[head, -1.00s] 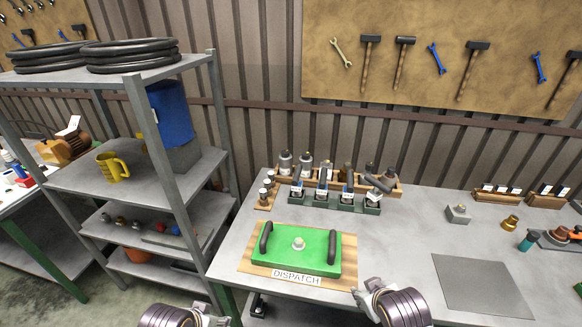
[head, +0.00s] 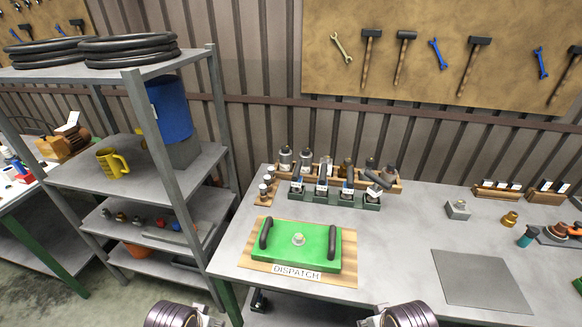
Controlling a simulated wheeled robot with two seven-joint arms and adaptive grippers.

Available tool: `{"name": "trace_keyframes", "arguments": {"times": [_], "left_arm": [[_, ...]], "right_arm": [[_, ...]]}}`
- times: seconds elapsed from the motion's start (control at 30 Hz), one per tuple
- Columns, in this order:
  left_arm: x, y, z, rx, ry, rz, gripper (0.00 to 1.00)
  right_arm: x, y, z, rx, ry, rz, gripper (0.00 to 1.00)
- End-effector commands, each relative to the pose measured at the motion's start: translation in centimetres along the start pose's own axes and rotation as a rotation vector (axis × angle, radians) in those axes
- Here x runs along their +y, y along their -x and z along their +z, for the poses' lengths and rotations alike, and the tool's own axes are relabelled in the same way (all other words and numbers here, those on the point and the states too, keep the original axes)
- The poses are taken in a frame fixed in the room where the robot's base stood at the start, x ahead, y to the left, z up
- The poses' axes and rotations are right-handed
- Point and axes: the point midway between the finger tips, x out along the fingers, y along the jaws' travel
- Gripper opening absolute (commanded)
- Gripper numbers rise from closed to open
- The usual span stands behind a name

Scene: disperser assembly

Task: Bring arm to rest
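My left gripper (head: 212,316) shows at the bottom edge, left of centre, in front of the workbench. My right gripper (head: 372,317) shows at the bottom edge, right of centre, close to the bench's front edge. Both are cut off by the frame, so their fingers cannot be judged. Neither touches the green case (head: 297,246), which lies flat on a striped wooden board (head: 348,265) marked DISPATCH.
The workbench (head: 392,240) holds a green rack (head: 335,199) with several parts, a wooden rack (head: 396,184) behind it, a grey block (head: 458,209), a brass part (head: 509,219) and a dark grey mat (head: 482,281). A metal shelf (head: 172,158) stands at the left. The bench between board and mat is clear.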

Motion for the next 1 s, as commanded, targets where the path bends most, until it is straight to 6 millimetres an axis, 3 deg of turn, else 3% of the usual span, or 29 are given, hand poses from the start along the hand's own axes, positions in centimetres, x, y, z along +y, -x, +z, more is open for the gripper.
{"name": "trace_keyframes", "arguments": {"times": [0.17,0.47,1.0], "left_arm": [[0.1,-2.8,0.4,-0.010,-0.001,0.002,0.45],[0.5,-10.1,2.2,-0.036,-0.005,0.006,0.45],[1.1,-22.5,8.4,-0.080,-0.012,0.013,0.45]], "right_arm": [[-0.1,-2.8,0.4,-0.010,0.001,-0.002,0.41],[-0.4,-10.1,2.2,-0.035,0.005,-0.006,0.41],[-1.1,-22.5,8.4,-0.080,0.013,-0.012,0.41]]}}
